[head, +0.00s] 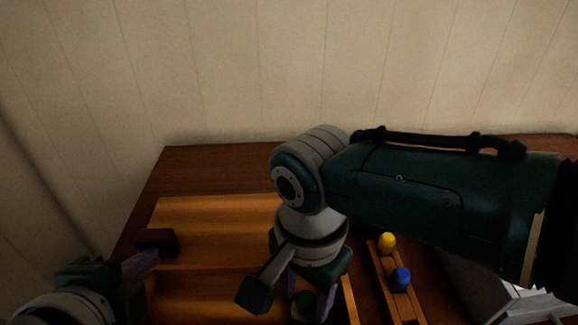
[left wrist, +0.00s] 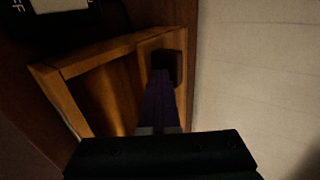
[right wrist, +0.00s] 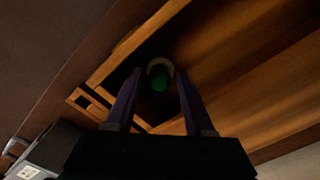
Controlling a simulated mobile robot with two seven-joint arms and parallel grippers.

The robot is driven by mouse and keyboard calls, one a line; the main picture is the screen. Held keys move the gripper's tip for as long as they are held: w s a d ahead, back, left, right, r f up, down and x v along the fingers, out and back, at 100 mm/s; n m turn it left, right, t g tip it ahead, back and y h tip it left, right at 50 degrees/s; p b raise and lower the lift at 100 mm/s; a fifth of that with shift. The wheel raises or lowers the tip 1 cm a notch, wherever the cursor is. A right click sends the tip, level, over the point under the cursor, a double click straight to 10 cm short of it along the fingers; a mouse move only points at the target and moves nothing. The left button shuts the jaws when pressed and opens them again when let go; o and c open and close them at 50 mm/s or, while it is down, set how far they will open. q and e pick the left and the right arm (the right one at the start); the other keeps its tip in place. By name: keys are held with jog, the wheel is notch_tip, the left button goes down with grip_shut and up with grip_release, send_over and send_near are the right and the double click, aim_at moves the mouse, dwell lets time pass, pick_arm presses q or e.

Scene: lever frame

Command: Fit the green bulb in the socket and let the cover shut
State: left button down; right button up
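The green bulb (right wrist: 160,82) is at a pale ring-shaped socket (right wrist: 155,63) inside the wooden frame (right wrist: 150,32); I cannot tell whether it is fully seated. It also shows partly in the head view (head: 303,303). My right gripper (right wrist: 158,90) is open, its fingers on either side of the bulb with gaps. My left gripper (left wrist: 160,75) has its fingers together, with tips at a dark block (left wrist: 170,62) on the frame's end. The block also shows in the head view (head: 157,241). A wooden panel (head: 215,225) lies along the frame's back; its link to the block is unclear.
A narrow wooden tray (head: 409,308) right of the frame holds a yellow bulb (head: 387,242) and a blue bulb (head: 400,279). A pale object (head: 480,285) stands further right. My right arm hides much of the table's middle. A wall rises behind the table.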

jog(key=shift+o, duration=0.8)
notch_tip(320, 180, up, 12)
